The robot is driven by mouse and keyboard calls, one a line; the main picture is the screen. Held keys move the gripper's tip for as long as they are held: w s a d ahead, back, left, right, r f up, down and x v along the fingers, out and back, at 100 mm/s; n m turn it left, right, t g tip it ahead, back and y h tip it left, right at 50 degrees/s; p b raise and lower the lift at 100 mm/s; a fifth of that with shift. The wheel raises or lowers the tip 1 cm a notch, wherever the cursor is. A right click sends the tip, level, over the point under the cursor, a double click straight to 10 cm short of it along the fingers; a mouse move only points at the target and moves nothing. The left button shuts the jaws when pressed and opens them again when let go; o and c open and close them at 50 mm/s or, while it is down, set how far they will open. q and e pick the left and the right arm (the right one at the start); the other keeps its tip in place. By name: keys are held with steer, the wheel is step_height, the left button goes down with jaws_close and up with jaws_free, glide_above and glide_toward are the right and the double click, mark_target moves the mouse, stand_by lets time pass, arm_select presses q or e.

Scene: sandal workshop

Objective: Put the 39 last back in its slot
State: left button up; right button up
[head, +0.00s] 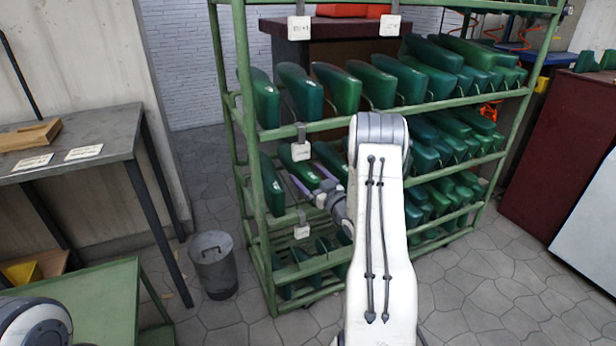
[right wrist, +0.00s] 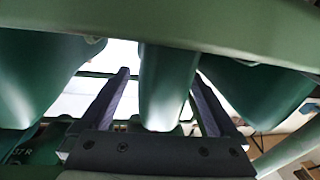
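My right gripper (head: 304,171) reaches into the middle level of the green rack. Its two dark fingers stand apart on either side of a green last (right wrist: 166,85), which also shows in the head view (head: 303,174). In the right wrist view (right wrist: 160,75), a light gap shows between the left finger and this last. Contact with the right finger is hard to tell. The last sits in the row between neighbouring lasts. I cannot read a number on it. My left gripper is out of view.
The rack (head: 244,100) holds several rows of green lasts. Its rail (right wrist: 170,20) crosses above the fingers. Neighbouring lasts (right wrist: 40,75) (right wrist: 255,95) stand close on both sides. A lower last reads 37 R (right wrist: 22,154). A bin (head: 213,265) stands left of the rack.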

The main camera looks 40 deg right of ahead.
steer(key=shift+s+f, duration=0.1)
steer(key=shift+f, duration=0.05)
steer(key=s+p, duration=0.2)
steer(key=s, duration=0.8)
steer(key=shift+a+f, duration=0.35)
steer(key=shift+a, duration=0.1)
steer(key=shift+s, duration=0.1)
